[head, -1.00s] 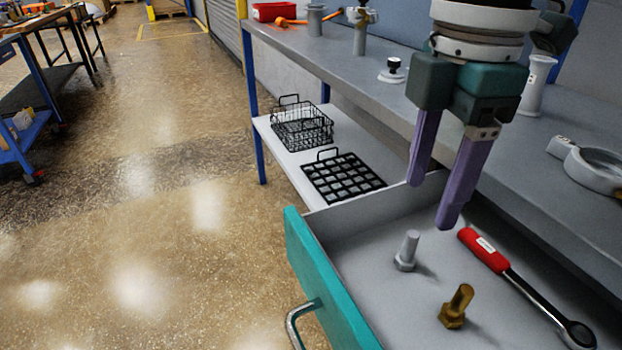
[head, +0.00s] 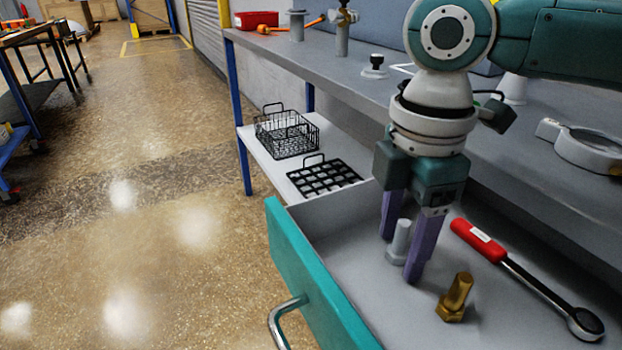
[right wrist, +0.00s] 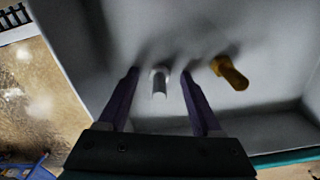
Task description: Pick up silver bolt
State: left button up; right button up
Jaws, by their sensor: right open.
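The silver bolt (head: 402,238) stands upright on its head in the open drawer (head: 335,262). My right gripper (head: 402,258) is lowered into the drawer with its purple fingers open around the bolt. In the head view one finger is behind the bolt and one in front and to its right. The right wrist view shows the silver bolt (right wrist: 160,84) between the two open fingers (right wrist: 160,85), apart from both. A brass bolt (head: 456,298) stands to the right, outside the fingers; it also shows in the right wrist view (right wrist: 230,73). My left gripper is not in view.
A red-handled ratchet (head: 500,260) lies in the drawer right of the bolts. The drawer's teal front (head: 310,280) and grey walls border the gripper. The workbench (head: 500,140) overhangs behind. Black wire baskets (head: 288,138) sit on the lower shelf.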

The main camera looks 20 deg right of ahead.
grip_shut()
dwell(0.3)
jog(key=shift+r, duration=0.1)
